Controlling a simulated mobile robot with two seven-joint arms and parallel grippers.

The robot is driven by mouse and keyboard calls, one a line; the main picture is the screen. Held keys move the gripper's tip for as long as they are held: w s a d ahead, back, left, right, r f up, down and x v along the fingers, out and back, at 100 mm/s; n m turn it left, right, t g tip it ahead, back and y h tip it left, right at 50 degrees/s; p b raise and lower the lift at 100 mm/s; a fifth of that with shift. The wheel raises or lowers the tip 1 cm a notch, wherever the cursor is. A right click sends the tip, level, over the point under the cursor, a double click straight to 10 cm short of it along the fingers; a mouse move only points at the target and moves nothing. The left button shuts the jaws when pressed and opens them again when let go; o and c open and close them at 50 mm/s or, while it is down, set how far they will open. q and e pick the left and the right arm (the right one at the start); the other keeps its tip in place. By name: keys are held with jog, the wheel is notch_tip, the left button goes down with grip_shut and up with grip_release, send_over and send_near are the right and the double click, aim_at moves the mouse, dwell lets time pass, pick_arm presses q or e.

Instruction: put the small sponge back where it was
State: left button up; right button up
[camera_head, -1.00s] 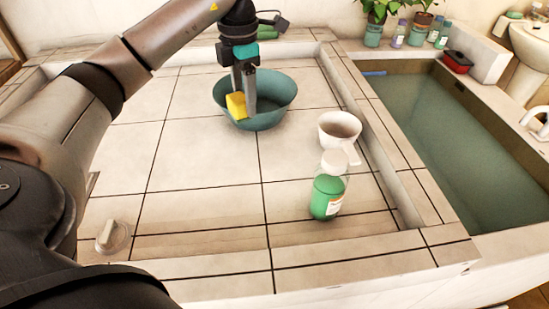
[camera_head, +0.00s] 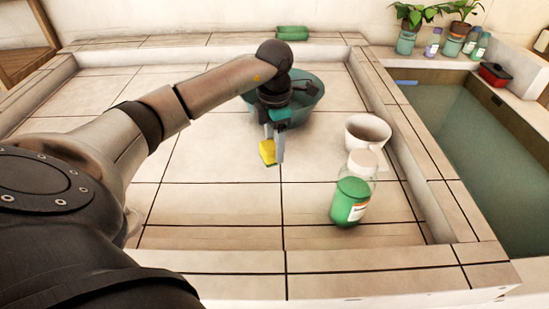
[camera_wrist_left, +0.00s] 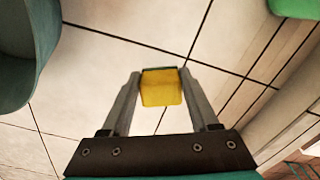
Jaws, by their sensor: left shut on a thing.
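The small sponge (camera_head: 267,152) is a yellow block with a thin green layer. My left gripper (camera_head: 274,158) is shut on it and holds it in front of the teal basin (camera_head: 314,98), over the tiled counter. In the left wrist view the sponge (camera_wrist_left: 161,88) sits between the two fingertips (camera_wrist_left: 160,76), with bare tiles beyond it. The basin (camera_wrist_left: 22,60) shows at the left edge there. My left forearm and wrist hide part of the basin in the head view. My right gripper is not in view.
A green bottle (camera_head: 349,202) and a white mug (camera_head: 367,133) stand right of the gripper. A green object (camera_head: 292,33) lies on the back ledge. A water-filled trough (camera_head: 470,150) is at right, with plants and bottles behind. The front-middle tiles (camera_head: 230,210) are clear.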

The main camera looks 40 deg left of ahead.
aim_at(274, 155)
pick_arm(q)
jog(key=shift+f+b, duration=0.55)
jog(key=shift+f, duration=1.35)
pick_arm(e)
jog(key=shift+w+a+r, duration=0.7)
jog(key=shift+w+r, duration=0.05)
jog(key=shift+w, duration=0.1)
pick_arm(q)
jog(key=shift+f, duration=0.1)
jog(key=o, duration=0.7)
jog(key=shift+f, duration=0.1)
jog(key=o, duration=0.5)
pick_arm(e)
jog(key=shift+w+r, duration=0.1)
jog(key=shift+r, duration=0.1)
pick_arm(q)
jog(key=shift+r, duration=0.45)
notch_tip(274, 155, up, 10)
jog(key=p, duration=0.3)
jog(key=shift+r+p, duration=0.45)
jog(key=shift+r, duration=0.3)
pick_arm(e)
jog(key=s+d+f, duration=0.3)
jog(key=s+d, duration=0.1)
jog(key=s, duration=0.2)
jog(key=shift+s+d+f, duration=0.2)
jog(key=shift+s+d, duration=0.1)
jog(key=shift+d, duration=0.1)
